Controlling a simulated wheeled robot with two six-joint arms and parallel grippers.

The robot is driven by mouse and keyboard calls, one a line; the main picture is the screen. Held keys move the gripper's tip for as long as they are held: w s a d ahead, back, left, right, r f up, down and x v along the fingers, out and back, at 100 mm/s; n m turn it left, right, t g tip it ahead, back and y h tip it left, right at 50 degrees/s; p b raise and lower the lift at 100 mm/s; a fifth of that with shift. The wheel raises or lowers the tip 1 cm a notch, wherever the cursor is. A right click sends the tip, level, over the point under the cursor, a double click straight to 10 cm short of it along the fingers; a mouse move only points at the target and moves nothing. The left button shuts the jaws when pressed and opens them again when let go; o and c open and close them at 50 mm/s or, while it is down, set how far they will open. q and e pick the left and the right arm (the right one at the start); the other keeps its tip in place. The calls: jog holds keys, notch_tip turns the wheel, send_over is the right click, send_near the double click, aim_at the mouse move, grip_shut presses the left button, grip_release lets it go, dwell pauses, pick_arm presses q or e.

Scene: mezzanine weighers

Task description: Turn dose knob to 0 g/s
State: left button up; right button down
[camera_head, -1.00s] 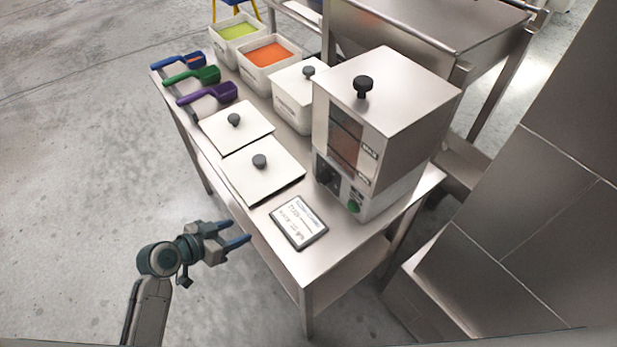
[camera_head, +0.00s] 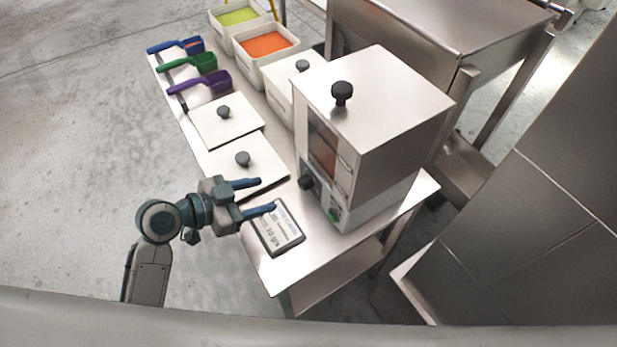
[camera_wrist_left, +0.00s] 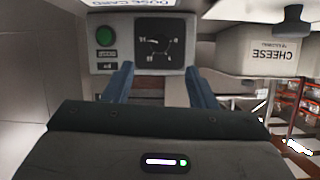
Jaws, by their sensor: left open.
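The dose machine (camera_head: 385,125) is a steel box on the table with a grey front panel. Its dose knob (camera_head: 306,184) is black and sits low on the front. In the left wrist view its dark square dial with white marks (camera_wrist_left: 167,43) shows upside down; I cannot read the setting surely. A green button (camera_wrist_left: 105,36) is beside it, and it also shows in the head view (camera_head: 334,214). My left gripper (camera_head: 266,194) is open and empty, fingers pointing at the panel, short of the knob. In the wrist view its fingers (camera_wrist_left: 158,75) stand apart below the dial. My right gripper is out of view.
A dose card (camera_head: 280,232) lies on the table (camera_head: 318,282) below my left fingers. White lids with dark knobs (camera_head: 240,168) lie left of the machine. Scoops (camera_head: 207,84) and open bins (camera_head: 265,45) stand farther back. A white bin labelled CHEESE (camera_wrist_left: 262,55) is beside the machine.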

aim_at(300, 185)
pick_arm(q)
jog(key=shift+p+x, duration=0.55)
jog(key=shift+x, duration=1.05)
jog(key=p+x, duration=0.1)
jog(key=x, duration=0.5)
jog(key=shift+w, duration=0.1)
jog(key=shift+w+d+f+p, duration=0.25)
jog(key=shift+d+p, duration=0.05)
jog(key=shift+d, duration=0.05)
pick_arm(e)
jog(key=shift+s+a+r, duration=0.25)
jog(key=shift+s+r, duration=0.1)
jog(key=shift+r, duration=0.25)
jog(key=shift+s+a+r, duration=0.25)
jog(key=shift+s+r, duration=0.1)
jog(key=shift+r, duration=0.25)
pick_arm(q)
jog(key=c, duration=1)
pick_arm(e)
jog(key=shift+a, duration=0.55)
